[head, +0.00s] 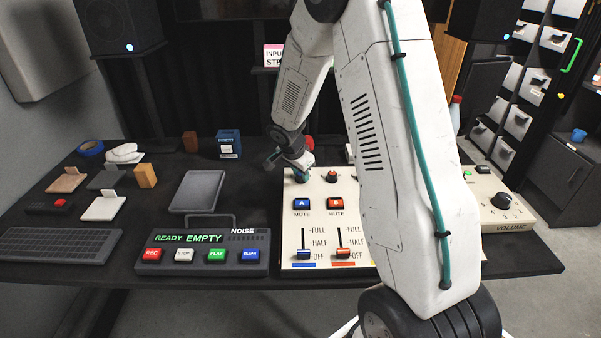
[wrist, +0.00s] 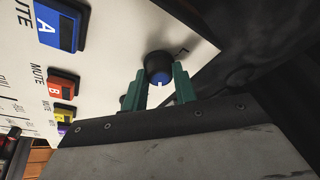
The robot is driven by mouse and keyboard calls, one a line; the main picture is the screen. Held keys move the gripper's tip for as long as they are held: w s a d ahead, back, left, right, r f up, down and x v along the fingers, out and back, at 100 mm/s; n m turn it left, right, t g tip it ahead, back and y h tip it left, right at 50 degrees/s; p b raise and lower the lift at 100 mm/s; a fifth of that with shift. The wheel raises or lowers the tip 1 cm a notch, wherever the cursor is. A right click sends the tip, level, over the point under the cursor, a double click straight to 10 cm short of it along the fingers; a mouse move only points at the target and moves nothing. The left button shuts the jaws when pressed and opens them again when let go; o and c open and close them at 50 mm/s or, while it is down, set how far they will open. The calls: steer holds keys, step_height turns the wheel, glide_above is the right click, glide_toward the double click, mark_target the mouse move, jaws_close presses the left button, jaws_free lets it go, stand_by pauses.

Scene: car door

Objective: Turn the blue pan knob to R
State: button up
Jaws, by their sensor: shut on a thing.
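The blue pan knob (wrist: 158,66) is black with a blue cap and a white pointer line. In the wrist view it sits between the green fingers of my gripper (wrist: 160,88), which is shut on it. The pointer line faces down in that view, toward the gripper body. A dark mark shows on the panel just right of the knob; I cannot read it for sure. In the head view my gripper (head: 298,171) is at the top left corner of the cream mixer panel (head: 318,218) and largely hides the knob. The R mark cannot be made out.
A red-capped knob (head: 332,176) stands just right of my gripper. Blue and red mute buttons (head: 302,204) and faders lie nearer on the panel. My arm hides the panel's right part. A grey tablet-like slab (head: 198,191) and a recorder box (head: 204,252) lie to the left.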

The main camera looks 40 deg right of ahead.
mark_target(296, 187)
stand_by(0.4)
steer(key=o, duration=1)
steer(key=v, duration=0.7)
steer(key=shift+a+r, duration=0.1)
steer(key=shift+r, duration=0.25)
